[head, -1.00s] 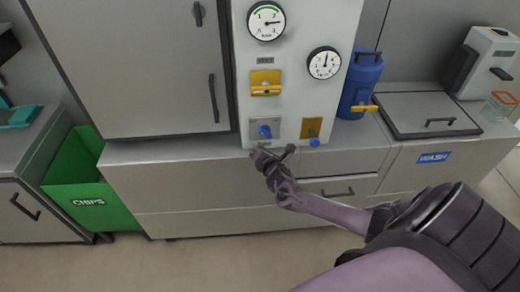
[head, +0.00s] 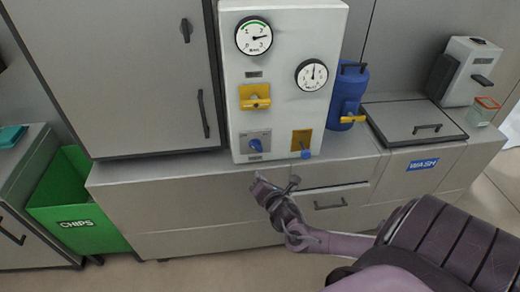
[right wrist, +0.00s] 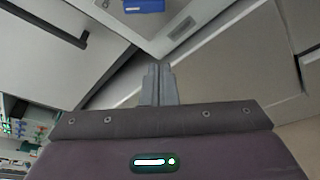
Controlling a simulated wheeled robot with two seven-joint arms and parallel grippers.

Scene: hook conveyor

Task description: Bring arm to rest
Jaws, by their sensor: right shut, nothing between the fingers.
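My right gripper (head: 258,178) is in the head view, in front of the grey counter and below the white gauge panel (head: 238,78). Its arm comes in from the lower right. In the right wrist view its two fingers (right wrist: 159,84) are together with nothing between them. The gripper is apart from the panel and its blue knob (head: 255,146). My left gripper is not in view.
The panel carries two round gauges, a yellow handle (head: 255,97) and a second blue knob (head: 305,154). A green CHIPS bin (head: 85,215) stands at the left. A blue canister (head: 347,95) and the lidded WASH unit (head: 422,164) are at the right. Floor shows in front of the counter.

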